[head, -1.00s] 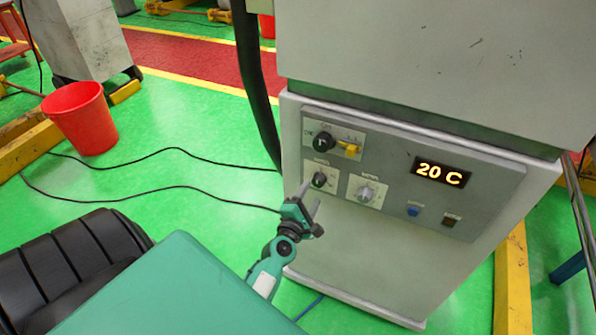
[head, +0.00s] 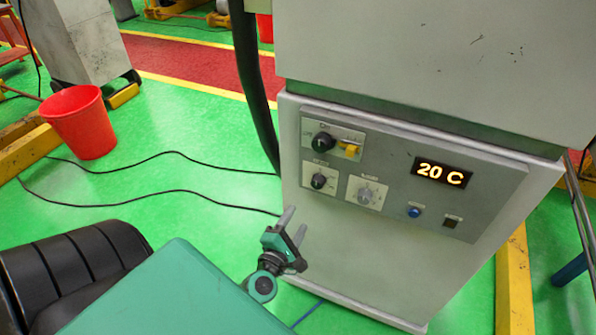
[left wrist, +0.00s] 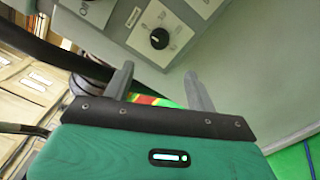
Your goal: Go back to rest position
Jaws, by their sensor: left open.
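My left gripper (head: 293,226) is open and empty in the head view, below and in front of the grey machine's control panel (head: 395,190). Its two fingers are apart and touch nothing. In the left wrist view the spread fingers (left wrist: 160,88) point toward the panel, with a black knob (left wrist: 159,38) beyond them. In the head view the panel carries a large black knob (head: 324,141), a smaller black knob (head: 318,181), a grey knob (head: 365,195) and a lit display (head: 442,173) reading 20 C. My right gripper is not in view.
A red bucket (head: 80,122) stands on the green floor at the left. Black cables (head: 150,197) lie across the floor. A thick dark hose (head: 254,90) hangs along the machine's left side. A yellow beam (head: 514,280) lies at the right.

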